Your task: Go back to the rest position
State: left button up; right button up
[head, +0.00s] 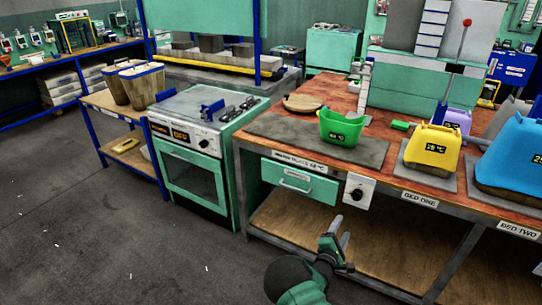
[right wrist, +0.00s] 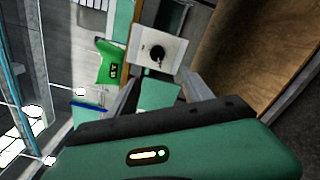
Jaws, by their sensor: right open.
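My right gripper (head: 338,236) is open and empty in the head view, in front of the wooden bench and below its top edge. Its two fingers also show apart in the right wrist view (right wrist: 160,95), with nothing between them in its grasp. A white plate with a black knob (head: 357,193) on the bench front lies beyond the fingers; it also shows in the right wrist view (right wrist: 157,52). My left gripper is not in the head view.
A green container (head: 341,128) stands on a grey mat (head: 290,137) on the bench. A yellow container (head: 432,148) and a blue one (head: 515,160) stand to the right. A green oven (head: 195,178) stands left of the bench. Grey floor (head: 110,240) is open at front left.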

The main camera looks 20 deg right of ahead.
jog(key=s+a+r+m+g+y, duration=0.15)
jog(key=s+a+m+y, duration=0.3)
jog(key=a, duration=0.45)
jog(key=s+a+m+g+y, duration=0.3)
jog(key=a+m+y, duration=0.3)
jog(key=a, duration=0.2)
jog(key=s+a+r+m+g+y, duration=0.1)
jog(key=s+a+r+m+g, duration=0.3)
jog(key=s, duration=0.6)
jog(key=s+a+r+g+y, duration=0.1)
jog(key=s+a+y, duration=0.1)
jog(key=s+a, duration=0.65)
notch_tip(320, 180, up, 16)
jog(key=s+d+p, duration=0.1)
jog(key=p, duration=1.4)
jog(key=shift+s+d+p, duration=0.2)
jog(key=shift+d+p, duration=0.1)
jog(key=shift+p, duration=0.1)
